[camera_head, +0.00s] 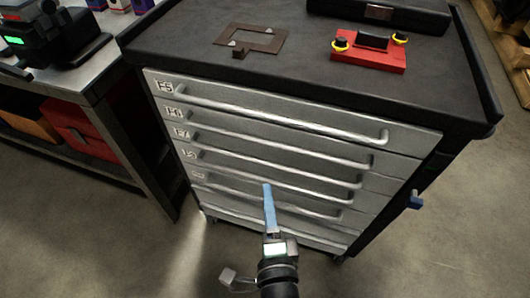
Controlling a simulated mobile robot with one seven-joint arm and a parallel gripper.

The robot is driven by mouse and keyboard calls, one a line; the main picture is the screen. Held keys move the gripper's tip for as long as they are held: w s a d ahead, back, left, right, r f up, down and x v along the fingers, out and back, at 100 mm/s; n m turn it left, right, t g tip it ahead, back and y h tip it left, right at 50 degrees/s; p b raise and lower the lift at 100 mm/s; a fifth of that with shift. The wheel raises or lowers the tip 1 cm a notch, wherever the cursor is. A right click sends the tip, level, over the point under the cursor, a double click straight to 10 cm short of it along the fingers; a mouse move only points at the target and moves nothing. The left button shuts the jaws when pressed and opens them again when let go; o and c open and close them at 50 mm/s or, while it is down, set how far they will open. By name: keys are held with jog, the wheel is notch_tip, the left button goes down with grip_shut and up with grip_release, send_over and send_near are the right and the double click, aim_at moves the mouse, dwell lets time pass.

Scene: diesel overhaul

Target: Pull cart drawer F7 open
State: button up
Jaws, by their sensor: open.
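The dark-topped cart has a grey front with a stack of drawers, each with a long bar handle. Drawer F7 (182,132) is the third from the top, and its label is small but legible. Its bar handle (275,160) runs across the front, and the drawer looks shut. My gripper (267,188) points at the cart front from below. Its blue fingers overlap each other in this view, so the gap between them is hidden. The fingertips appear just below the F7 handle, over the lower drawers; I cannot tell their distance from the front. The gripper holds nothing visible.
On the cart top lie a brown frame (222,40), a red block with yellow rings (368,58) and a black case (400,14). A workbench (90,75) stands close on the left. A blue-tipped part (414,199) sticks out at the cart's right side. The floor in front is clear.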

jog(key=w+f, duration=0.4)
jog(key=w, duration=0.7)
jog(key=shift+a+m, duration=0.25)
jog(key=shift+m, duration=0.15)
grip_shut()
dwell(1.2)
